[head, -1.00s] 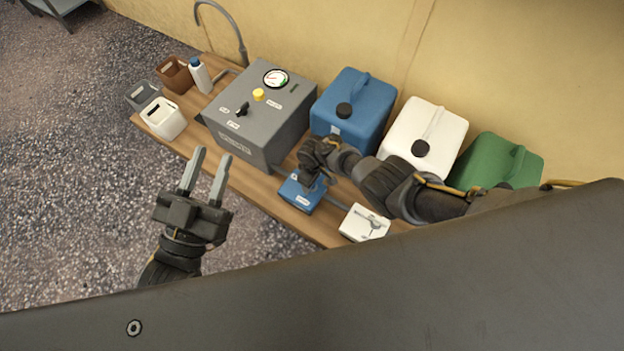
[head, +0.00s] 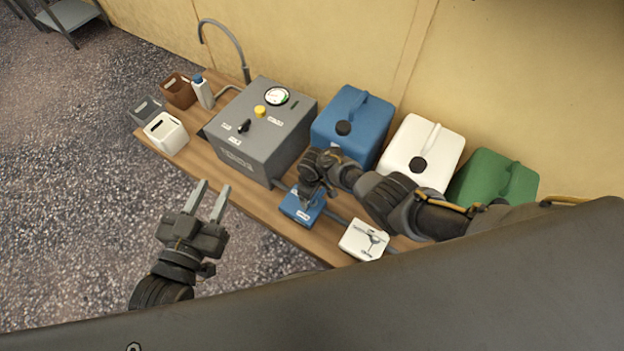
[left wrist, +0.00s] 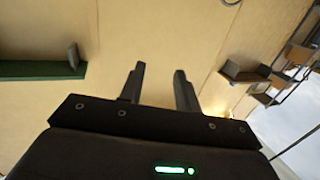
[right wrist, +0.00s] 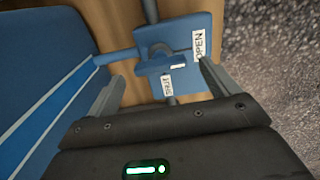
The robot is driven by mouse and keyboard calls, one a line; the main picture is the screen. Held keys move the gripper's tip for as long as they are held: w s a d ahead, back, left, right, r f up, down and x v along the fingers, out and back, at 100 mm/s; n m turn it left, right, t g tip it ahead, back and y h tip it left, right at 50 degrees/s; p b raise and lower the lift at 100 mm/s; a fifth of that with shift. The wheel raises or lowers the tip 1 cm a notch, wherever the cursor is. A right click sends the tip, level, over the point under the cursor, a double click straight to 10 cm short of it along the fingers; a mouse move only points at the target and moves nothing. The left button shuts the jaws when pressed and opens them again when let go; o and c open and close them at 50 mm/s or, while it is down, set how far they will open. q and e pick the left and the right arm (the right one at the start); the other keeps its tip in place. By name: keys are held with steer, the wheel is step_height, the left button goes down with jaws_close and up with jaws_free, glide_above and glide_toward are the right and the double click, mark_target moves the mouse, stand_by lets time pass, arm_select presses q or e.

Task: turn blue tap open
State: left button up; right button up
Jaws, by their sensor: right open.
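The blue tap (head: 301,211) is a blue block on the wooden bench, partly hidden under my right gripper (head: 308,192) in the head view. In the right wrist view its block (right wrist: 195,28) bears an OPEN label and a SHUT label. Its blue lever (right wrist: 152,68) has a white mark at the end near the SHUT label. My right gripper (right wrist: 160,71) is open, with the lever between its fingers; I cannot tell whether they touch it. My left gripper (head: 209,188) is open and empty, in front of the bench; it also shows in the left wrist view (left wrist: 156,76).
A white tap block (head: 362,240) sits right of the blue one. Behind stand blue (head: 350,125), white (head: 424,150) and green (head: 492,178) canisters. A grey machine (head: 262,130) with a gauge stands to the left. Small tubs and a bottle (head: 203,92) are at the bench's far left.

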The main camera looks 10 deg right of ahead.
step_height(320, 180, up, 4)
steer(key=p, duration=0.2)
steer(key=shift+r+p, duration=0.1)
steer(key=shift+p, duration=0.2)
arm_select(q)
steer(key=s+a+f+n+g+y+p, duration=0.2)
steer(key=s+a+f+g+y, duration=0.5)
steer(key=s+a+f+g, duration=0.4)
steer(key=shift+s+a+f+n+g+p, duration=0.15)
steer(key=shift+a+f+n+g+p, duration=0.15)
steer(key=shift+a+f+n+g, duration=0.6)
arm_select(e)
steer(key=shift+r, duration=2.15)
arm_select(q)
steer(key=shift+d+f+t, duration=0.25)
steer(key=shift+t, duration=0.25)
